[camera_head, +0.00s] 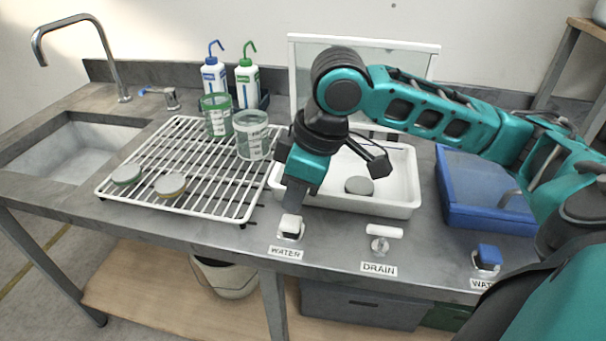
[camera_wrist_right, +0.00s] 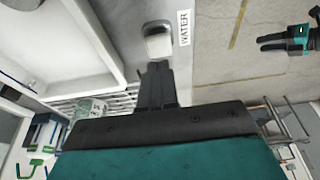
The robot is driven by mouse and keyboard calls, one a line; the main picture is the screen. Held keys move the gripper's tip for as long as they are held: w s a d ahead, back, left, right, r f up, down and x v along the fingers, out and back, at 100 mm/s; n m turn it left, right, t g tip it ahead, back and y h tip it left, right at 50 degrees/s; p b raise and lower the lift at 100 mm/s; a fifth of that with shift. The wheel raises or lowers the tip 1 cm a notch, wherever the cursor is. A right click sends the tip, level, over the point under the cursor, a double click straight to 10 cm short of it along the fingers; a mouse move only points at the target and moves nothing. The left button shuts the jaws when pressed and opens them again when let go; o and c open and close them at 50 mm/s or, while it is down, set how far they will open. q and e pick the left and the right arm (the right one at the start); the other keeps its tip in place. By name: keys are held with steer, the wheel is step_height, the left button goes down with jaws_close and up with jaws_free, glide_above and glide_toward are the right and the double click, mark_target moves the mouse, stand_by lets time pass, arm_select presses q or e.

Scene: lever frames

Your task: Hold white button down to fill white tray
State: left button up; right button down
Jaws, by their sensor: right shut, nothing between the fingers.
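The white button (camera_head: 291,226) sits on the counter's front strip above a WATER label, and it also shows in the right wrist view (camera_wrist_right: 158,45). My right gripper (camera_head: 292,207) points down with its fingers shut and empty, tips right over the button. I cannot tell whether they touch it. The white tray (camera_head: 404,200) is behind, partly hidden by my right arm. A grey round piece (camera_head: 359,185) lies in it, and I see no clear water there. My left gripper (camera_wrist_right: 268,43) shows small at the right of the wrist view; its opening is unclear.
A white lever (camera_head: 384,231) marked DRAIN and a blue button (camera_head: 488,256) stand to the right. A blue tray (camera_head: 460,212) is behind them. A white wire rack (camera_head: 150,201) with beakers and discs is at left, near a sink (camera_head: 75,150).

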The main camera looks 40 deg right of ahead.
mark_target(291, 223)
step_height(291, 223, down, 2)
steer(key=shift+s+f, duration=0.1)
steer(key=shift+f, duration=0.05)
steer(key=shift+f+b, duration=0.2)
steer(key=shift+b, duration=0.1)
arm_select(q)
steer(key=shift+w+d+r, duration=0.35)
steer(key=shift+w+d, duration=0.1)
arm_select(e)
steer(key=shift+f, duration=0.1)
